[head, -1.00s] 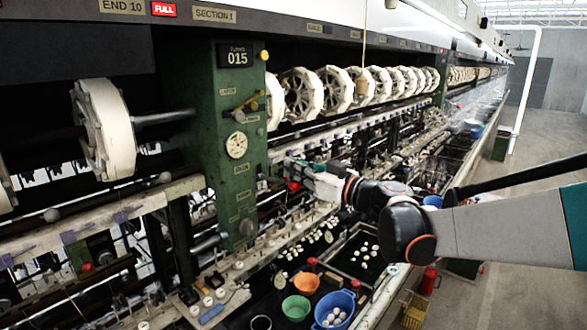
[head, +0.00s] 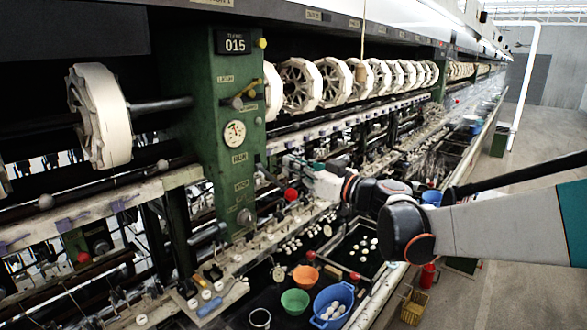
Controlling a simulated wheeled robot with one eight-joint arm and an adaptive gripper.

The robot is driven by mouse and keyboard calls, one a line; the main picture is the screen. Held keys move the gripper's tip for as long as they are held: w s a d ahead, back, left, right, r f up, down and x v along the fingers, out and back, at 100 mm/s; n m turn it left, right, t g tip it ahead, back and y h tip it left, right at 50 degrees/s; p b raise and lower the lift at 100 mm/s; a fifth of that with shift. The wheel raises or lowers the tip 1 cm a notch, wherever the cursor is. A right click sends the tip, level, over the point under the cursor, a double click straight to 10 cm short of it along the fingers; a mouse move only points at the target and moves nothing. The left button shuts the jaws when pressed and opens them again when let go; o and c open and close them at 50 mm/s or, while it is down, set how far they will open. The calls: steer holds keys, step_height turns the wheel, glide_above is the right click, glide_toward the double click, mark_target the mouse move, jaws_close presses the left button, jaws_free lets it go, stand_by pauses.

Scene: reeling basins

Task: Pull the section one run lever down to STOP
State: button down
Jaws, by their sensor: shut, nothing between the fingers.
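The section one run lever appears to be the black rod with a red ball knob (head: 291,195) on the right side of the green post (head: 199,110). The rod slopes down from the post toward the knob. My gripper (head: 287,168) is shut and empty, just above and behind the knob in the picture. I cannot tell whether its fingers touch the lever. The small plates on the post, including any STOP mark, are too small to read. A second handle with a yellow end (head: 246,92) sits higher on the post.
White reels (head: 300,84) line the machine behind my arm. Below are a green bowl (head: 295,302), an orange bowl (head: 305,276) and a blue basin (head: 333,305). A dial (head: 234,134) is on the post. Open floor lies to the right.

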steer(key=shift+r, duration=0.6)
steer(key=v, duration=1.6)
steer(key=shift+f, duration=0.1)
